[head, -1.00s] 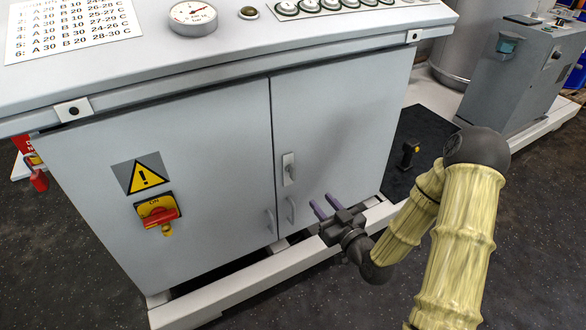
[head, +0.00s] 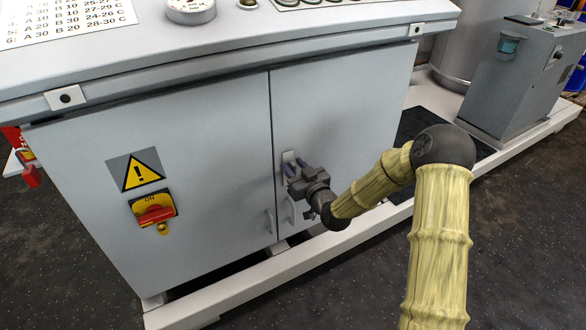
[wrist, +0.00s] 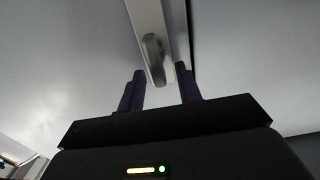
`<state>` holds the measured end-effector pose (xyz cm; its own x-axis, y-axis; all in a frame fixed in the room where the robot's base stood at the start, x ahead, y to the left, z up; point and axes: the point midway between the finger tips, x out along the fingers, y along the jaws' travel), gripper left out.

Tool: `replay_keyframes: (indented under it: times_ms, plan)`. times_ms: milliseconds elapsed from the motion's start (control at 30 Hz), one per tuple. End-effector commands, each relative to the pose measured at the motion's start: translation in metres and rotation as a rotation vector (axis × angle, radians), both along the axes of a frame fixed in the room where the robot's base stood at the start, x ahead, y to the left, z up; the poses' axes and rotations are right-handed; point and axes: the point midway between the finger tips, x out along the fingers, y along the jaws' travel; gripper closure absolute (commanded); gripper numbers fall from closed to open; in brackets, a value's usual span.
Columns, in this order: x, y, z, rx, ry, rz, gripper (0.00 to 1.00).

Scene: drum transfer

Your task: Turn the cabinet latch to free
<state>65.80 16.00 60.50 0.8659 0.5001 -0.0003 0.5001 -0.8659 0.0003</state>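The cabinet latch is a small light-grey handle on a plate (head: 288,156) near the inner edge of the right cabinet door. My gripper (head: 291,168) is right in front of it in the head view and hides its lower part. In the wrist view the latch handle (wrist: 154,58) hangs down from its plate, roughly in line with the door seam. My gripper's two dark purple fingers (wrist: 160,82) are spread apart, one on each side of the handle's lower end. They look clear of the handle at the sides; I cannot tell the depth or any contact.
The grey cabinet (head: 200,125) has two doors with small pull handles below the latch. A red and yellow switch (head: 154,212) and a warning sign (head: 139,172) are on the left door. A white base rail (head: 225,290) runs along the floor. The dark floor in front is open.

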Motion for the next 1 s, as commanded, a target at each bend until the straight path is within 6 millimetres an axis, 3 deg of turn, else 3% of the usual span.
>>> replay_keyframes:
  times_ms: [400,567,1000]
  plan:
    - [0.0091,0.0055,0.0006,0.001,0.001,0.0,0.67]
    - [0.009,0.0053,0.0006,0.001,0.001,0.0,0.99]
    - [0.0093,0.0048,0.0013,0.033,0.019,0.0,1.0]
